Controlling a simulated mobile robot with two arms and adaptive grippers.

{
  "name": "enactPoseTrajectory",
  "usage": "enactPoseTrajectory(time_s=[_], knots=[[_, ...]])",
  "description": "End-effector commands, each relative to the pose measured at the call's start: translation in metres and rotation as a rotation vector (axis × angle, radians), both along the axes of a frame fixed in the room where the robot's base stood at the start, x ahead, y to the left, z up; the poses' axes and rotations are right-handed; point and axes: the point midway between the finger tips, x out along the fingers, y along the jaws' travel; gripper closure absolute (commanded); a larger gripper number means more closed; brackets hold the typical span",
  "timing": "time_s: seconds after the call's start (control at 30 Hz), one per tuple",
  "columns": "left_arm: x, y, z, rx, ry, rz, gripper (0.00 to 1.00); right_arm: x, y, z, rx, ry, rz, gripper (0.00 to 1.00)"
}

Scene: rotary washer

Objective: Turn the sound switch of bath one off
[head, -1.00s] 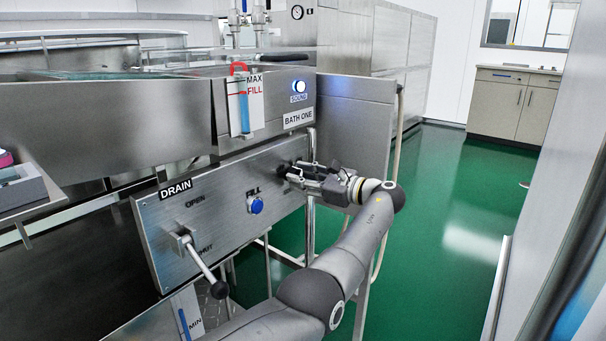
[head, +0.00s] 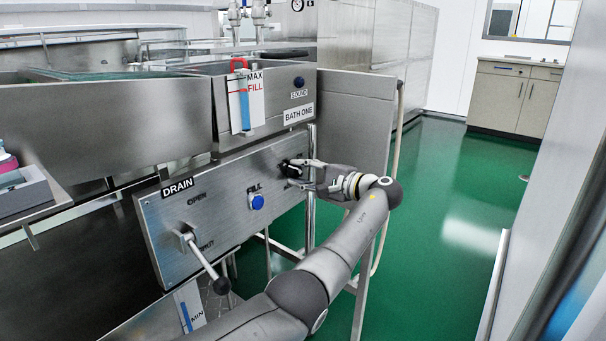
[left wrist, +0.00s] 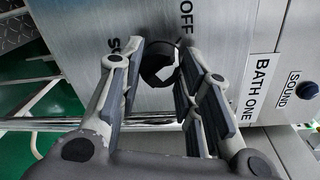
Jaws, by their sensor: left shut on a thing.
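The sound switch is a black knob (left wrist: 157,62) on the steel panel (head: 222,201) below the bath one label. In the left wrist view it sits between the fingers of my left gripper (left wrist: 161,68), beside the letters OFF and a partly hidden word. In the head view my left gripper (head: 288,173) is at the panel's right end, shut on the knob and hiding much of it. My right gripper is not in view.
A blue fill button (head: 257,202) is on the panel left of my gripper. A drain lever (head: 207,264) sticks out at the panel's lower left. A steel side plate (head: 352,125) stands behind my gripper. Green floor (head: 455,215) lies open to the right.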

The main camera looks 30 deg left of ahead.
Motion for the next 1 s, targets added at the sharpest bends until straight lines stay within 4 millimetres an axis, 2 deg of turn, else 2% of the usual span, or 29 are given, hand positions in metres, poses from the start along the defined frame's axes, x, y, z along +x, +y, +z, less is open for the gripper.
enactPoseTrajectory(time_s=[0.4,0.87,0.9,1.0], knots=[[-0.0006,0.0001,-0.0015,-0.013,-0.149,0.001,0.92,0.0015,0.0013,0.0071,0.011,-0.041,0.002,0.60],[-0.0006,0.0000,-0.0015,-0.015,-0.160,0.001,0.92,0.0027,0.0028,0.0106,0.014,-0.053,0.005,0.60],[-0.0006,0.0000,-0.0015,-0.015,-0.160,0.001,0.65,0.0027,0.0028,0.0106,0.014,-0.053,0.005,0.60],[-0.0006,0.0000,-0.0014,-0.014,-0.160,0.001,0.52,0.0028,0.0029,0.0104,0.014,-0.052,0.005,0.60]])
